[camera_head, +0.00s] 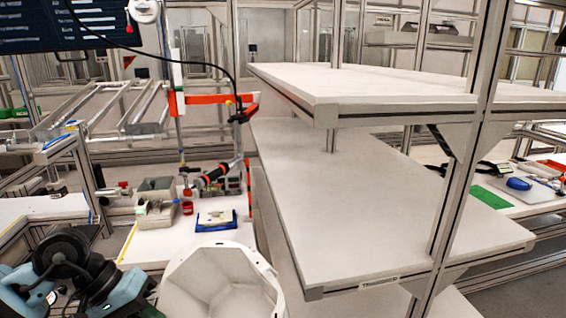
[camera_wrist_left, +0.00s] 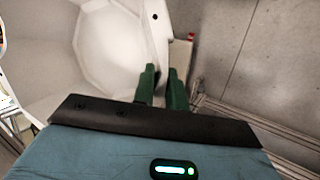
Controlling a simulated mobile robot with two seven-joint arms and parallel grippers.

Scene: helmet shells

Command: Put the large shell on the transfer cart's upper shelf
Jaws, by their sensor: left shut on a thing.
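The large shell (camera_head: 215,285) is a white, faceted, hollow bowl at the bottom centre of the head view, its lower part cut off by the frame. In the left wrist view the shell (camera_wrist_left: 112,45) fills the upper left. My left gripper (camera_wrist_left: 162,82) has green fingers shut on the shell's rim. In the head view my left arm shows at the bottom left; its fingertips are hidden. The transfer cart has a white top shelf (camera_head: 385,85) and a wide, bare shelf (camera_head: 350,195) below it. My right gripper is not in view.
Metal uprights (camera_head: 465,160) stand at the cart's right front side. A workbench (camera_head: 150,245) with a blue tray (camera_head: 216,220), small boxes and tools lies left of the cart. Both visible cart shelves look empty. A cable and an orange bracket (camera_head: 210,98) hang near the top shelf's left end.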

